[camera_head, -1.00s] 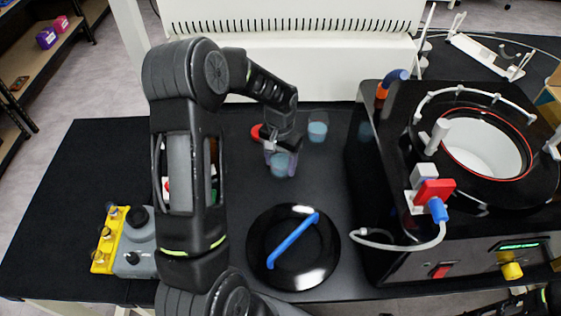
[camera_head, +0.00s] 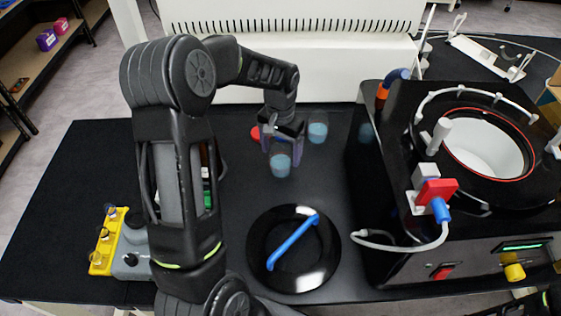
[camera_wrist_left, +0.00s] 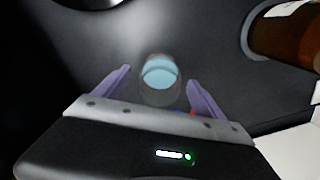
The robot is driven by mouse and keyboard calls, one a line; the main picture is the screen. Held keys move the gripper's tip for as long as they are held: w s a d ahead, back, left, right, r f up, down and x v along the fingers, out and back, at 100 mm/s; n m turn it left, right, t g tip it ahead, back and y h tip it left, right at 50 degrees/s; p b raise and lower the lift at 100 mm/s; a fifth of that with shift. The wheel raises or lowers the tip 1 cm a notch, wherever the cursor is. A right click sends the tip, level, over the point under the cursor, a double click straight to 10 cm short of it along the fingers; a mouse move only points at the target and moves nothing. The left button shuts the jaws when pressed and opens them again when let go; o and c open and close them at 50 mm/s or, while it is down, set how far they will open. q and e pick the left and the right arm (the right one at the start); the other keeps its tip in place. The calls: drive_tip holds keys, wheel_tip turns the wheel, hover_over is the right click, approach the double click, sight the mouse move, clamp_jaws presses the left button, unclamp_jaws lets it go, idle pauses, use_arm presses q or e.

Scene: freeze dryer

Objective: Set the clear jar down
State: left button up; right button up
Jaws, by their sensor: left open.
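The clear jar (camera_head: 281,166), with pale blue contents, stands upright on the black bench top behind the black lid. It also shows in the left wrist view (camera_wrist_left: 160,78), ahead of and between the purple fingers. My left gripper (camera_head: 284,150) is open just behind the jar in the head view. In the left wrist view the fingers (camera_wrist_left: 160,92) are spread, with a gap on each side of the jar. My right gripper is out of view.
A second similar jar (camera_head: 317,128) stands behind, to the right. A round black lid (camera_head: 300,265) with a blue handle lies in front. The freeze dryer (camera_head: 385,200) is at right, with a white hose. A brown bottle (camera_wrist_left: 285,38) lies right in the wrist view.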

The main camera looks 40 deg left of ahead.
use_arm(q)
wheel_tip(320, 180, up, 7)
drive_tip(key=shift+f+b, duration=0.15)
drive_tip(key=shift+b, duration=0.3)
drive_tip(key=shift+f, duration=0.1)
idle(0.5)
